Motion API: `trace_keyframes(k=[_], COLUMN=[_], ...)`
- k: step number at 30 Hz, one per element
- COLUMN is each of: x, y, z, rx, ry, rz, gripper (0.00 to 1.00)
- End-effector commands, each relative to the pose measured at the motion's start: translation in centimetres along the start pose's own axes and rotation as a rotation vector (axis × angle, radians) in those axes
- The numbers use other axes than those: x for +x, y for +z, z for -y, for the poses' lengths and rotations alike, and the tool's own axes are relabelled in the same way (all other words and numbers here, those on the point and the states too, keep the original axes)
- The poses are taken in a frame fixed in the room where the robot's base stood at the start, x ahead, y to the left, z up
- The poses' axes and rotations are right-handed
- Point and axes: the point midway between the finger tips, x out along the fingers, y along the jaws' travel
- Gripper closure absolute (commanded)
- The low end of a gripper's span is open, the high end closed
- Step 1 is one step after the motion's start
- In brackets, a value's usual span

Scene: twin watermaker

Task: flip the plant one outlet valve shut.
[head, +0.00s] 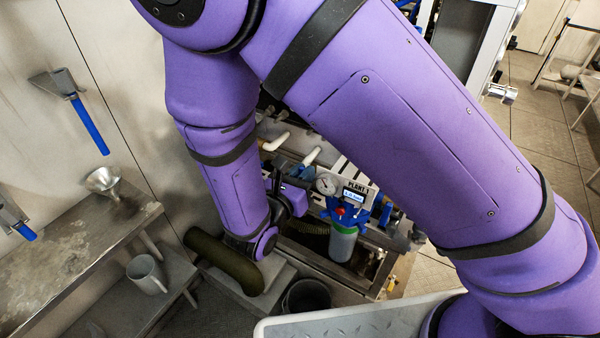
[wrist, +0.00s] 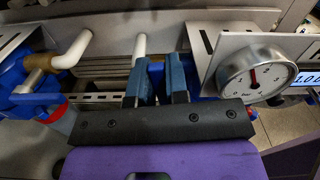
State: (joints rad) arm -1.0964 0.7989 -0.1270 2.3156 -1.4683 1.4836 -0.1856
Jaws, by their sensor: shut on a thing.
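The plant one unit, with its "PLANT 1" label (head: 358,188), stands below my arm in the head view. In the wrist view my gripper (wrist: 157,80) has its two blue fingers pointing away from the camera, left of the gauge. The fingers are shut on a small blue part between them, the outlet valve lever (wrist: 156,68) as far as I can tell. The fingers hide most of it, and its exact angle is not clear. A white pipe (wrist: 140,46) rises just behind the left finger. In the head view my wrist largely hides the grasp.
A round gauge (wrist: 252,76) sits close right of my fingers, its needle about upright, with a lit display (wrist: 308,78) beside it. Another white pipe (wrist: 76,50) stands to the left.

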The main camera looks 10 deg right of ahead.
Motion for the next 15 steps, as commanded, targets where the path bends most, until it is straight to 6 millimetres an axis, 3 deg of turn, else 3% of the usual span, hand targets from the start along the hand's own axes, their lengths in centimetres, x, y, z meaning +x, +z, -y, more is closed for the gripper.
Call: trace_keyframes(k=[15], x=[-0.03], y=[-0.06], z=[0.62], rx=[0.160], ry=[0.001], rz=[0.000], gripper=[1.00])
